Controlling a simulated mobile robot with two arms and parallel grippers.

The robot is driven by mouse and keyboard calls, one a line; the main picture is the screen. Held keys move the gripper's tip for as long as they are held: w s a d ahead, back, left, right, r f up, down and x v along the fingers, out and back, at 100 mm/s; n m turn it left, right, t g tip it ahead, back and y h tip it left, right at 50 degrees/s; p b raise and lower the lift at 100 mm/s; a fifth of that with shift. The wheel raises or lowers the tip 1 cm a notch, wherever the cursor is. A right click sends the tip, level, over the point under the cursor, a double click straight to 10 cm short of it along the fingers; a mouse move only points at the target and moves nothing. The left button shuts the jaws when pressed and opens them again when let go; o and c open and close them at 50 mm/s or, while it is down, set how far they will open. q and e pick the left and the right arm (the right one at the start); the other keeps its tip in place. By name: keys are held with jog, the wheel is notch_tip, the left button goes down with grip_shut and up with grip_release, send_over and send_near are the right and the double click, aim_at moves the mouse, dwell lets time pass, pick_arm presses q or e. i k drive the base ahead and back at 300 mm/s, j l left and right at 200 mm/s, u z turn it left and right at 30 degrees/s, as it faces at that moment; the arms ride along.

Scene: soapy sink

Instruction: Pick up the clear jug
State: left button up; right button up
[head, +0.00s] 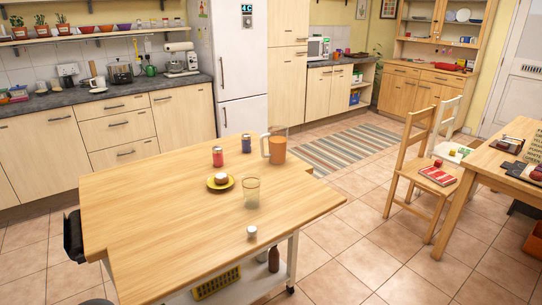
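The clear jug (278,149) stands upright near the far right corner of the wooden island top (140,215). Its lower part holds orange liquid, its upper part is see-through, and its handle is on the left side. Neither of my grippers shows in the head view, so I cannot tell their state or where they are.
A small white cup (252,232) is nearer the front. The island's left half is clear.

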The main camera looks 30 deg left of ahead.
aim_at(277, 134)
jog(key=i+l+u, duration=0.15)
jog(key=u, duration=0.3)
jog(key=i+l+u, duration=0.25)
jog(key=u, duration=0.2)
